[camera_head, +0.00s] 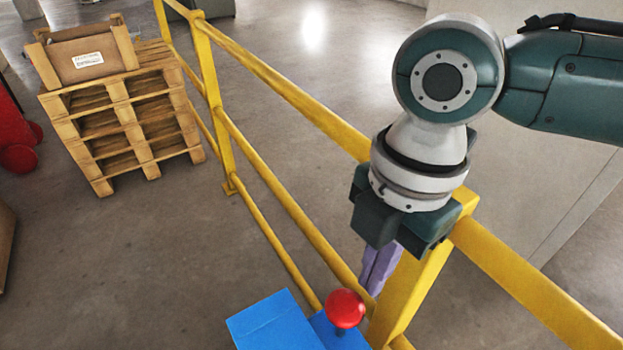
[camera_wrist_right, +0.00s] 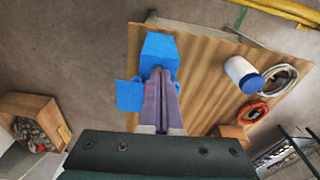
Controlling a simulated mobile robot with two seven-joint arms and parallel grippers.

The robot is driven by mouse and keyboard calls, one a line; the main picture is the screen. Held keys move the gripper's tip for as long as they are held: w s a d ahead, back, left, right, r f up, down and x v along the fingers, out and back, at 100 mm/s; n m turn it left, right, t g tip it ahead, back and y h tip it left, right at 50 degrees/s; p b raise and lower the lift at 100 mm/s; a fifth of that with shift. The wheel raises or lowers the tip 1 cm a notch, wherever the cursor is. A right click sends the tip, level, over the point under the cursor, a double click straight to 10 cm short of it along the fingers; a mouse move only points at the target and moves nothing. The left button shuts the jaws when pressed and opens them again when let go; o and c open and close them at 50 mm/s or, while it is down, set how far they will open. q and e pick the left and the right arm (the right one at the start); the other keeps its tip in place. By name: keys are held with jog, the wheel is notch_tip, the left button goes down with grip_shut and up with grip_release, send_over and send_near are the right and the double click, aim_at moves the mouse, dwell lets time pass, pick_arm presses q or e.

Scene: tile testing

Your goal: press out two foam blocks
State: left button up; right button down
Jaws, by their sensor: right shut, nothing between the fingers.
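My right gripper (camera_head: 376,282) points down with its purple fingers together and empty. The same closed fingers (camera_wrist_right: 159,74) reach toward a blue box-shaped part (camera_wrist_right: 160,47) in the wrist view; I cannot tell whether they touch it. A flatter blue piece (camera_wrist_right: 129,97) lies to the left of the fingers. In the head view a blue part (camera_head: 275,322) shows at the bottom edge, with a red ball knob (camera_head: 345,308) beside it, left of and below the right gripper. No foam block can be told for certain. My left gripper is not in view.
The wooden table (camera_wrist_right: 205,70) holds a white bottle (camera_wrist_right: 238,70), a white coil (camera_wrist_right: 281,79) and an orange coil (camera_wrist_right: 253,113) at the right. A box of dark pieces (camera_wrist_right: 50,108) is at the left. A yellow railing (camera_head: 290,92) and wooden pallets (camera_head: 125,120) stand beyond.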

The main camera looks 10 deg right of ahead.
notch_tip(320, 180, up, 6)
jog(key=shift+d, duration=0.3)
jog(key=shift+w, duration=0.1)
dwell(1.0)
